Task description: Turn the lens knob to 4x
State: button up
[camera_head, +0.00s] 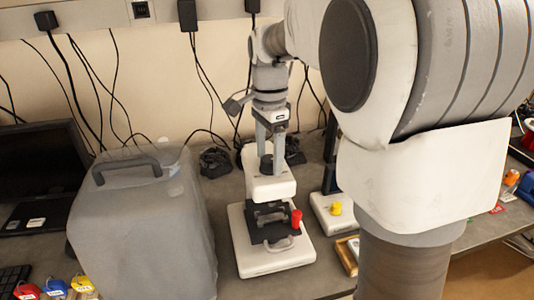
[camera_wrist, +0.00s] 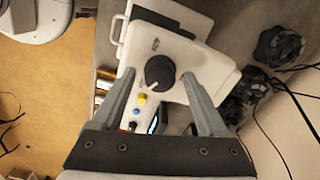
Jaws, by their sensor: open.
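A white microscope-like device (camera_head: 270,188) stands on the bench with a black lens knob (camera_head: 266,164) on top of its head. In the wrist view the round, dark knob (camera_wrist: 160,73) sits on the white housing (camera_wrist: 198,62), with a small pointer mark beside it. My gripper (camera_head: 270,148) points down just above the knob. In the wrist view my gripper (camera_wrist: 157,77) is open, with one finger on either side of the knob; a gap shows on both sides. The markings around the knob are too small to read.
A grey covered case (camera_head: 145,225) with a handle stands left of the device. A red knob (camera_head: 296,218) is at the device's stage. A second white base with a yellow knob (camera_head: 335,208) stands to the right, partly behind my arm. Cables hang along the wall.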

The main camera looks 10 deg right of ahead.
grip_shut()
dwell(0.4)
jog(key=shift+n, duration=0.3)
jog(key=n+p, duration=0.2)
jog(key=n, duration=0.2)
jog(key=shift+n, duration=0.3)
jog(key=n+p, duration=0.1)
jog(key=n, duration=0.5)
jog(key=n+p, duration=0.1)
jog(key=n, duration=0.5)
jog(key=shift+n, duration=0.4)
jog(key=n+p, duration=0.1)
jog(key=n, duration=0.4)
jog(key=shift+n, duration=0.4)
